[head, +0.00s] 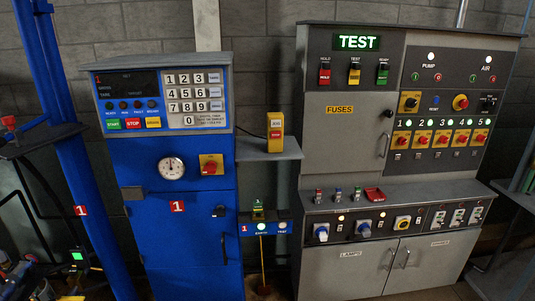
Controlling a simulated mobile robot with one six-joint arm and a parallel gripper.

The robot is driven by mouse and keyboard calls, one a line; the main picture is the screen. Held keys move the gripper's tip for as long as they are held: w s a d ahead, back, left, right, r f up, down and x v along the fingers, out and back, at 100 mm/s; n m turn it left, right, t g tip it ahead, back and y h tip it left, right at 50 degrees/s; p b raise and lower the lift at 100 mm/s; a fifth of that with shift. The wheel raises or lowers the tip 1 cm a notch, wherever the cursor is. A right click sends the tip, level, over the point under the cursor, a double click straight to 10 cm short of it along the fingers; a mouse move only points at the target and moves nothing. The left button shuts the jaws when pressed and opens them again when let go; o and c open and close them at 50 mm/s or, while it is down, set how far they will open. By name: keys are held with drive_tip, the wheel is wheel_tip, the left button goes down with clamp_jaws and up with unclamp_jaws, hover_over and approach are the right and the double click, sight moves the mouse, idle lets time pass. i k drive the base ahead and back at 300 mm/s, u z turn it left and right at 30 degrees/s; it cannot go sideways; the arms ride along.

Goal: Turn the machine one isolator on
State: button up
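The blue cabinet (180,235) marked 1 stands left of centre. On its front is a red rotary isolator knob (210,168) on a yellow plate, right of a round white gauge (171,168). The knob is too small to read its position. The cabinet's display (127,84) looks dark. The grey console on the right has a row of yellow plates with red knobs, numbered from 1; the one under number 1 (401,139) is at the left end. I cannot make out my gripper in this view.
A grey shelf (262,150) holds a yellow box with a red button (275,132). A small post (261,250) with a green lamp stands between the cabinets. The grey console (342,270) has a lit TEST sign (357,42). A blue upright (75,150) stands at left.

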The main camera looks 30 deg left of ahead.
sight(211, 168)
drive_tip(key=u, duration=0.6)
drive_tip(key=i, duration=1.25)
drive_tip(key=u, duration=1.15)
drive_tip(key=i, duration=0.2)
drive_tip(key=u, duration=0.1)
drive_tip(key=k, duration=0.65)
drive_tip(key=u, duration=0.2)
drive_tip(key=i, duration=0.7)
drive_tip(key=z, duration=0.15)
